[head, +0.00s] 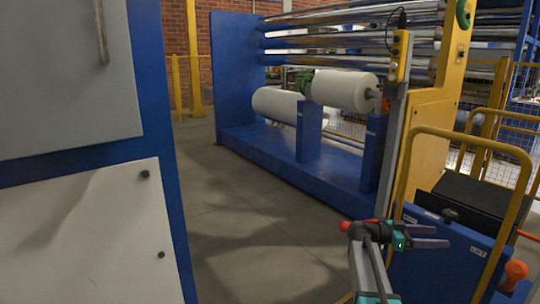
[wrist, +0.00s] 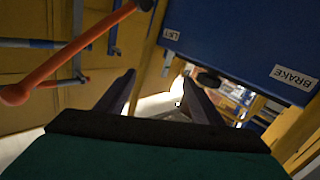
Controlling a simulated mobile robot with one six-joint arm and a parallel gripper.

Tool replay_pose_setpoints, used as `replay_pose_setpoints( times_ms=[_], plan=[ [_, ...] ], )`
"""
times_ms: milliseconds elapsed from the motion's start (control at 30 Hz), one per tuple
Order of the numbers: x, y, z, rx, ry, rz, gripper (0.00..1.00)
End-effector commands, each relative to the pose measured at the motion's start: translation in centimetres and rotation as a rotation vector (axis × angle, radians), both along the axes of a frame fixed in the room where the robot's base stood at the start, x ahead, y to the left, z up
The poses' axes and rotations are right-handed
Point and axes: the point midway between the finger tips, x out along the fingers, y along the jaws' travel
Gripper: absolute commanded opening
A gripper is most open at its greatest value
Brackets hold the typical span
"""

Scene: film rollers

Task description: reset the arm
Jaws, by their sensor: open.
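My gripper (head: 432,236) is at the lower right of the head view, at the end of my arm. Its two fingers point right and stand apart, with nothing between them. In the wrist view my gripper (wrist: 158,98) also shows its two dark fingers spread and empty. Beyond the fingers is a blue panel (wrist: 235,40) with a label reading BRAKE. In the head view the fingers are in front of or beside the blue cart body (head: 440,265); I cannot tell the gap.
A yellow tube frame (head: 405,165) and an orange knob (head: 516,269) are close to my arm. An orange lever (wrist: 75,55) shows in the wrist view. White film rolls (head: 345,91) sit on a blue machine base (head: 290,160). Open floor (head: 235,235) lies left of my arm.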

Motion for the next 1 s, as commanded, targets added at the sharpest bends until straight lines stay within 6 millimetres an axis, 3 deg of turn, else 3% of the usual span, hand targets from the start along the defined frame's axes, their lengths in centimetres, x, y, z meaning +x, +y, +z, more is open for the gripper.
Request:
replay_pose_setpoints(
  times_ms=[133,567,1000],
  plan=[
    [-0.2,1.5,-0.7,0.034,0.041,0.018,0.61],
    [-2.6,6.2,-6.5,0.201,0.169,0.064,0.61],
    [-8.5,12.0,-13.0,0.447,0.39,0.112,0.61]
  ],
)
